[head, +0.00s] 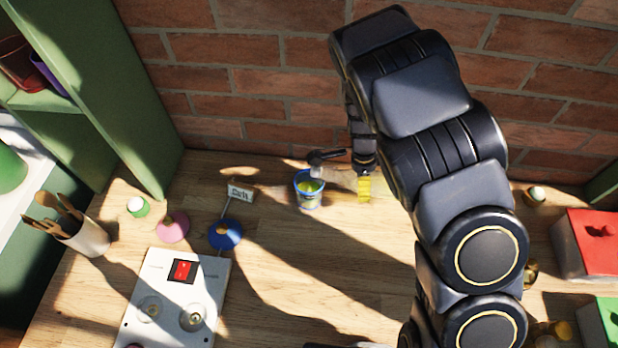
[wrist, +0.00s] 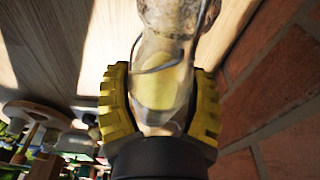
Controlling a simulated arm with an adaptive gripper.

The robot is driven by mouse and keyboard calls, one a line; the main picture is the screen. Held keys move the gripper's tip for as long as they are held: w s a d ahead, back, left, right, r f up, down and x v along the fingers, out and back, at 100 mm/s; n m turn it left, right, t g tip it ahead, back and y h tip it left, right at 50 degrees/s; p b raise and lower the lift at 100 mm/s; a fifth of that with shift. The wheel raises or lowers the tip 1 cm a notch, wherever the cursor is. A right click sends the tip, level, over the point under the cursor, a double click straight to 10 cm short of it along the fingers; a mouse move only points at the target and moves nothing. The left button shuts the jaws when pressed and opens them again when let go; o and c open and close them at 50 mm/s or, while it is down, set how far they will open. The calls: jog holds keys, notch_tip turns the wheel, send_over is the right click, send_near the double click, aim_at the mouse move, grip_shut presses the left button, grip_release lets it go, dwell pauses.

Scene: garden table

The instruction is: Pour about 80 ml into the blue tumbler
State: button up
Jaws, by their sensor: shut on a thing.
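The blue tumbler (head: 309,198) stands on the wooden table near the brick wall, with something yellow-green showing inside its rim. My gripper (head: 345,178) is just right of it, at about the height of its rim or above. In the wrist view my gripper (wrist: 160,98) has its yellow ribbed pads closed on both sides of a clear glass vessel (wrist: 172,50). A pale yellow patch shows through the glass. In the head view the vessel is hard to make out and seems to reach toward the tumbler. I cannot tell whether liquid is flowing.
A small sign (head: 239,191), a blue knob-topped piece (head: 225,235) and a pink one (head: 172,228) lie left of the tumbler. A white panel with a red switch (head: 183,270) is in front. A utensil pot (head: 88,238) stands far left, a red box (head: 590,245) far right.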

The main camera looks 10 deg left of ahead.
jog(key=shift+d+f, duration=0.1)
jog(key=shift+d+f+y, duration=0.1)
jog(key=shift+f+y, duration=0.15)
jog(key=shift+y, duration=0.15)
jog(key=shift+a+f+y, duration=0.25)
jog(key=shift+f+y, duration=0.15)
jog(key=shift+y, duration=0.5)
jog(key=shift+a+r+y, duration=0.35)
jog(key=shift+r+y, duration=0.15)
jog(key=shift+y, duration=0.3)
jog(key=shift+a+r+y, duration=0.3)
jog(key=shift+r+y, duration=0.15)
jog(key=shift+y, duration=0.35)
jog(key=shift+a+r+y, duration=0.25)
jog(key=shift+r+y, duration=0.1)
jog(key=shift+y, duration=0.55)
jog(key=y, duration=0.3)
jog(key=shift+d+r, duration=0.25)
jog(key=shift+d, duration=0.1)
jog(key=shift+d+g+y, duration=0.1)
jog(key=shift+g+y, duration=0.3)
jog(key=shift+y, duration=1.7)
